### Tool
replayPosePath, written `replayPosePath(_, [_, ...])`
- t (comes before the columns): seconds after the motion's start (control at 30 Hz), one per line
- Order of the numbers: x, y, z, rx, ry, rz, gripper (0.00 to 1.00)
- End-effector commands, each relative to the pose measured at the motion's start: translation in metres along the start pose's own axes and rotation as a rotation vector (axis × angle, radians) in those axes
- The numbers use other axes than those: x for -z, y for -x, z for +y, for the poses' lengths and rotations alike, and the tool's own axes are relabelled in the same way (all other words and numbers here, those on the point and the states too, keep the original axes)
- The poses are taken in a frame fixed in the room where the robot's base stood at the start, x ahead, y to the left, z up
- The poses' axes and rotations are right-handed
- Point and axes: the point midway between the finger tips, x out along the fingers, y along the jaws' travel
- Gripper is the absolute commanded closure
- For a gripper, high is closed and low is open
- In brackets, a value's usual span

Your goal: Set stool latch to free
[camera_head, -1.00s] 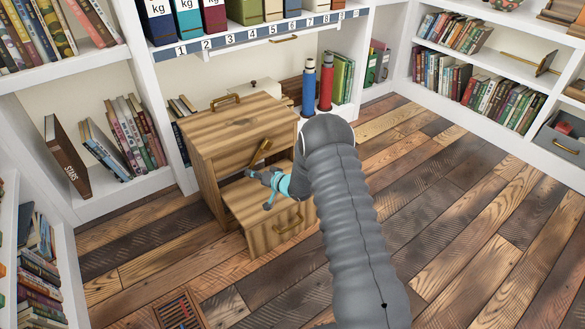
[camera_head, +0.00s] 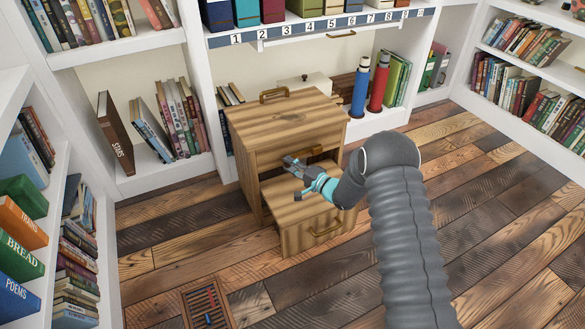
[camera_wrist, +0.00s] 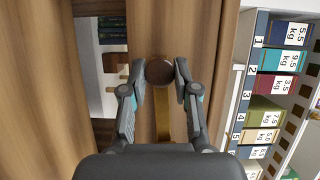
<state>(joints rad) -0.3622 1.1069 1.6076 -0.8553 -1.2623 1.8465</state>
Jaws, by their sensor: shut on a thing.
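The stool (camera_head: 285,110) is a striped wooden step stool, with a brass handle on top and a lower step (camera_head: 305,210) in front. A brass latch lever (camera_head: 315,151) sits on its front face above the step. In the wrist view, the latch is a brass bar (camera_wrist: 163,120) ending in a round brown knob (camera_wrist: 159,70). My gripper (camera_head: 288,161) is at the lever's left end, its fingers (camera_wrist: 160,78) shut on the knob from both sides. My gripper partly hides the lever's left end in the head view.
White bookshelves (camera_head: 130,45) stand left, behind and right. A blue bottle (camera_head: 360,88) and a red bottle (camera_head: 378,84) stand behind the stool. A floor grate (camera_head: 207,303) with small items lies front left. Plank floor is free to the right.

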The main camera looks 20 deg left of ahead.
Motion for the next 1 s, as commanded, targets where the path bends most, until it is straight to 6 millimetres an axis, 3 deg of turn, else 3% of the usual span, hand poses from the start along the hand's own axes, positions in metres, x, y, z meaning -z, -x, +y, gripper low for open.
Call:
replayPosePath(0.23, [0.011, 0.006, -0.006, 0.026, -0.045, 0.016, 1.00])
replayPosePath(0.67, [0.014, 0.009, -0.007, 0.030, -0.053, 0.020, 1.00])
replayPosePath(0.7, [0.015, 0.009, -0.007, 0.029, -0.053, 0.020, 0.65])
replayPosePath(0.77, [0.015, 0.009, -0.007, 0.029, -0.053, 0.020, 0.50])
replayPosePath(0.8, [0.014, 0.009, -0.006, 0.028, -0.053, 0.020, 0.46])
replayPosePath(1.0, [0.014, 0.010, -0.005, 0.025, -0.055, 0.020, 0.46])
